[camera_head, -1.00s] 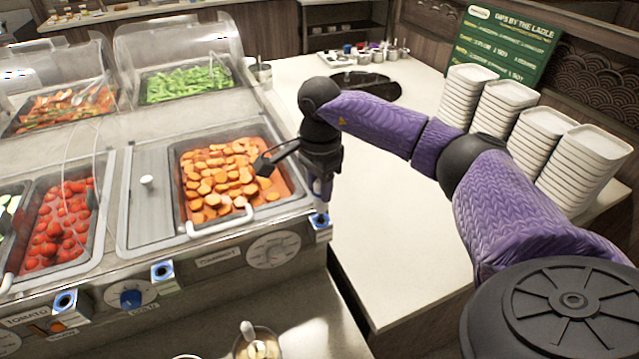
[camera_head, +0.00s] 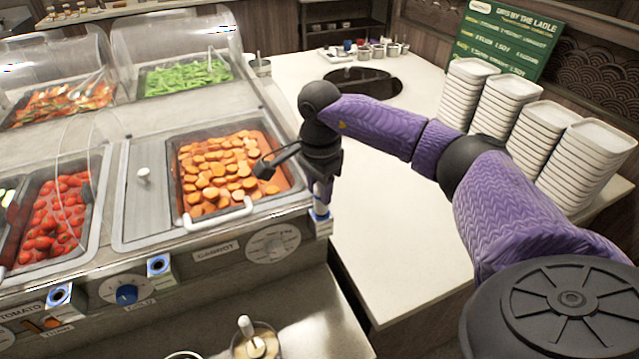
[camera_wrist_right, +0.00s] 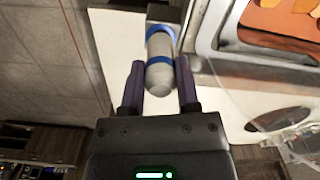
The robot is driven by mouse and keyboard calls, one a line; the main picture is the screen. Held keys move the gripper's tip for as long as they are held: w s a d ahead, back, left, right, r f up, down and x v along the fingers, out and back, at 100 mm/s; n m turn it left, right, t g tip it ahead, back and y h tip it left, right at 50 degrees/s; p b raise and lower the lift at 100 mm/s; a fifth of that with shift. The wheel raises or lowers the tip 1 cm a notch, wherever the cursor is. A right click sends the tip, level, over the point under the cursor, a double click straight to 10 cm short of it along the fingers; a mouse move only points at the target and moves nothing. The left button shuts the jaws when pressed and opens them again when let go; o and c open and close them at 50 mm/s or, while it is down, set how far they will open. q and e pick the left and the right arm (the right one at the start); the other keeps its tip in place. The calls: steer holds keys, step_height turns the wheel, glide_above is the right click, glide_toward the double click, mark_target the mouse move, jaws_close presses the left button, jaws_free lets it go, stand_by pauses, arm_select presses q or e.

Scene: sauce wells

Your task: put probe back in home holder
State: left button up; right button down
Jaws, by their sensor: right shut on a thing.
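The probe is a pale grey rod with blue bands, best seen in the right wrist view (camera_wrist_right: 160,76), and its lower part shows in the head view (camera_head: 320,204). My right gripper (camera_head: 323,186) is shut on it, with a dark finger on each side in the wrist view. The probe points down at the blue-marked holder (camera_head: 320,224) on the counter's front corner, right of the carrot dial. Its lower end meets or overlaps the holder; I cannot tell how far in it sits. My left gripper is out of view.
The carrot well (camera_head: 248,211) lies just left of my gripper, with a dark-headed utensil (camera_head: 266,168) over it. Two similar holders (camera_head: 158,265) (camera_head: 60,296) line the front panel. Plate stacks (camera_head: 545,135) stand right.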

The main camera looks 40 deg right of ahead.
steer(key=shift+c, duration=1.2)
jaws_free()
step_height(320, 180, up, 10)
steer(key=shift+f+p, duration=0.1)
steer(key=shift+p, duration=0.4)
